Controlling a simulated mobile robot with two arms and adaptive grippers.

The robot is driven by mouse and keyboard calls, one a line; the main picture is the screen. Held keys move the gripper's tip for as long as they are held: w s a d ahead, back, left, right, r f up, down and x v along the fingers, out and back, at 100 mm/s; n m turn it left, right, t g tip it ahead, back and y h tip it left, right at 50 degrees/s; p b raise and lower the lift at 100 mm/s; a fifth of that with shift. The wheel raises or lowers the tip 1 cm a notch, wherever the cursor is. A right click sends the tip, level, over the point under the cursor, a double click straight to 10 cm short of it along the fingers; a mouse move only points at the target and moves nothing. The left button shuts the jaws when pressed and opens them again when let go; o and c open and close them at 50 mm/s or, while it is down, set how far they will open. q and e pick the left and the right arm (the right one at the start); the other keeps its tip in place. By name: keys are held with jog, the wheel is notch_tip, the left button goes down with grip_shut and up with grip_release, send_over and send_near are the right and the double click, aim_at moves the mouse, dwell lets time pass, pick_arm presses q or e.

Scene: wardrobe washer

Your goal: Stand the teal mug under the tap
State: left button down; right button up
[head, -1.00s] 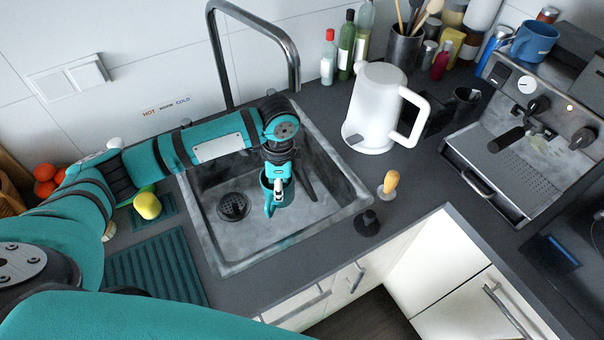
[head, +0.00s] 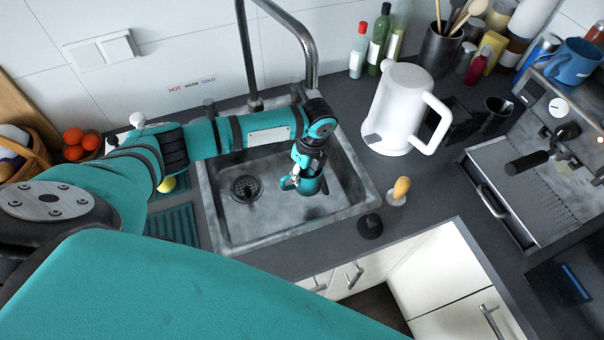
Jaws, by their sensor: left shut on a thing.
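The teal mug (head: 312,187) is in the sink basin (head: 222,229), to the right of the drain, partly hidden by my wrist and fingers. My left gripper (head: 304,178) points down into the basin and is shut on the mug. I cannot tell whether the mug touches the basin floor. The tap (head: 278,12) is a tall steel arch behind the sink. Its spout end comes down just behind my left wrist joint in the picture, farther back than the mug. My right gripper is not in view.
A white kettle (head: 398,108) stands right of the sink. A wooden-handled tool (head: 401,188) and a small black object (head: 370,226) are near the sink's right rim. A blue mug (head: 575,62) sits on the coffee machine (head: 545,215). Bottles (head: 379,40) stand behind.

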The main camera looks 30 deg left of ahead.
aim_at(301, 192)
pick_arm(q)
jog(key=shift+r+p, duration=0.15)
jog(key=shift+p, duration=0.3)
notch_tip(301, 192, down, 2)
jog(key=shift+b, duration=0.7)
notch_tip(301, 192, down, 3)
jog(key=shift+f+b, duration=0.2)
jog(key=shift+b, duration=0.75)
jog(key=shift+f+b, duration=0.5)
jog(key=shift+f, duration=0.9)
jog(key=shift+f, duration=0.3)
jog(key=c, duration=1)
grip_release()
jog(key=shift+o, duration=0.2)
